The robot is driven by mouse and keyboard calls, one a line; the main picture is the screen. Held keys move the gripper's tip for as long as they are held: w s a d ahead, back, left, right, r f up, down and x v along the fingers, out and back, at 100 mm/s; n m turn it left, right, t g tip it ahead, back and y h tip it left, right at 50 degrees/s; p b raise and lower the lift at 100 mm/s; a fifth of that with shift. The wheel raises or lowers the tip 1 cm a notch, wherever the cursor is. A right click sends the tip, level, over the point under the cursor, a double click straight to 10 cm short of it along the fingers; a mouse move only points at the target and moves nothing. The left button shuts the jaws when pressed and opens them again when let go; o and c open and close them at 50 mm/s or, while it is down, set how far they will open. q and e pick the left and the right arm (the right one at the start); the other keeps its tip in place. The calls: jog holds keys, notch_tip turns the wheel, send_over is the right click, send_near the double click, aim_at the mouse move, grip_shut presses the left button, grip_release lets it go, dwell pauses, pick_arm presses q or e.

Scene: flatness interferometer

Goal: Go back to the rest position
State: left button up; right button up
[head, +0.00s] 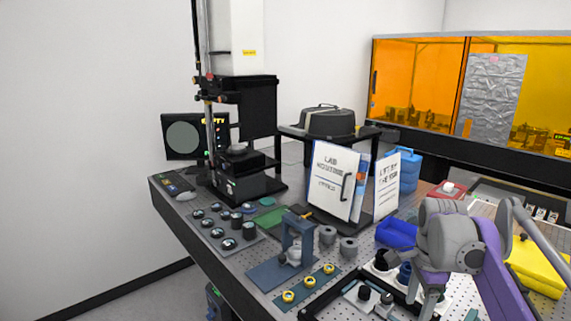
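My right arm, grey and purple, comes in from the right edge over the front right of the bench. Its gripper (428,298) points down near the black-framed tray (345,293); I cannot make out whether its fingers are open or shut, or whether anything is between them. My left gripper is not in view. The interferometer (238,150), a tall column with a black housing, stands at the back left of the perforated bench (262,262).
A grey tray of several round dark parts (222,228), a blue press-like stand (297,240), yellow rings (309,282), a blue bin (397,233) and upright lab binders (336,180) crowd the bench. A yellow case (538,268) lies at right. An orange-windowed enclosure (415,88) stands behind.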

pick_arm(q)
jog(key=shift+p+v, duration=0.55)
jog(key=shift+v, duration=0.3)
pick_arm(e)
jog(key=s+a+f+n+t, duration=0.2)
jog(key=s+a+f+n, duration=0.3)
jog(key=s+f+n, duration=0.3)
jog(key=s+a+f+n+t, duration=0.3)
jog(key=s+a+f+n, duration=0.2)
jog(key=s+f+n, duration=0.4)
jog(key=s+n, duration=0.1)
jog(key=s, duration=0.4)
jog(key=shift+s+a+n, duration=0.15)
jog(key=shift+a+n, duration=0.1)
jog(key=shift+n, duration=0.05)
